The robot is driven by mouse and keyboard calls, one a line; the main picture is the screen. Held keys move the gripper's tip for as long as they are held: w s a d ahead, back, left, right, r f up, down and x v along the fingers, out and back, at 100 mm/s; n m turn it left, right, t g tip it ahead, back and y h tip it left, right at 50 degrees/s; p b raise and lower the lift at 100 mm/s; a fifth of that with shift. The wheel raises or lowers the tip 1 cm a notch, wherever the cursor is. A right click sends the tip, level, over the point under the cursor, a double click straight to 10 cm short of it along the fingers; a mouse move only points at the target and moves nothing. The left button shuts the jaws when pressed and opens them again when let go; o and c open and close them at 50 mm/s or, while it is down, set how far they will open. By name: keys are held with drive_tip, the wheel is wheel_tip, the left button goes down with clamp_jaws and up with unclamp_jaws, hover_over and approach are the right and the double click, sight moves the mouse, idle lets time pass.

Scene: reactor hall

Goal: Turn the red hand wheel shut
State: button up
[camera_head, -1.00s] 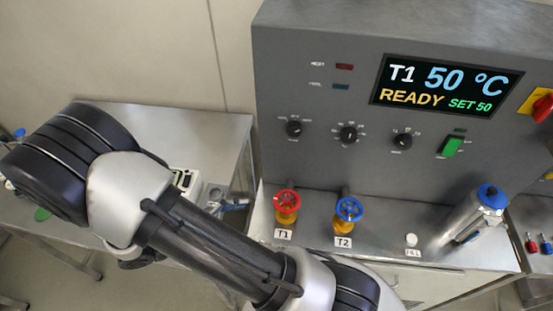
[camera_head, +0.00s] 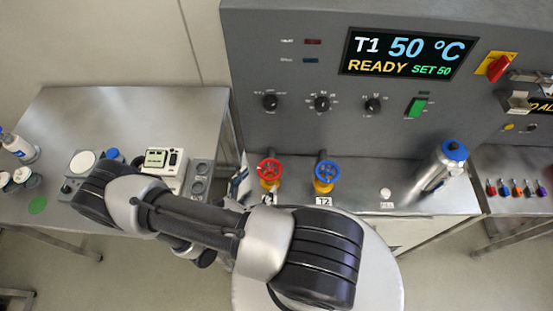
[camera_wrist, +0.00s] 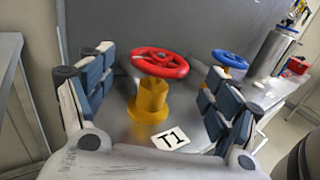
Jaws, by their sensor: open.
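The red hand wheel (camera_head: 270,170) sits on a yellow valve body on the ledge below the grey panel. In the wrist view the red wheel (camera_wrist: 160,62) is ahead, between my gripper's two fingers, with its yellow stem (camera_wrist: 150,100) and the T1 label (camera_wrist: 170,137) below it. My gripper (camera_wrist: 155,95) is open and empty, its fingers spread either side of the wheel and apart from it. In the head view my arm hides most of the gripper; a part of it shows left of the wheel (camera_head: 240,187).
A blue hand wheel (camera_head: 326,171) labelled T2 stands close to the right of the red one. A silver, blue-capped cylinder (camera_head: 440,172) stands farther right. The panel display (camera_head: 405,55) reads T1 50 °C, READY, SET 50. A bench with instruments (camera_head: 170,105) is at left.

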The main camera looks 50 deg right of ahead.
sight(277, 161)
drive_tip(key=d, duration=0.6)
drive_tip(key=w+d, duration=0.1)
drive_tip(key=d, duration=0.2)
drive_tip(key=shift+d+p, duration=0.3)
drive_tip(key=shift+d, duration=0.1)
drive_tip(key=shift+c, duration=0.3)
drive_tip(key=c, duration=0.9)
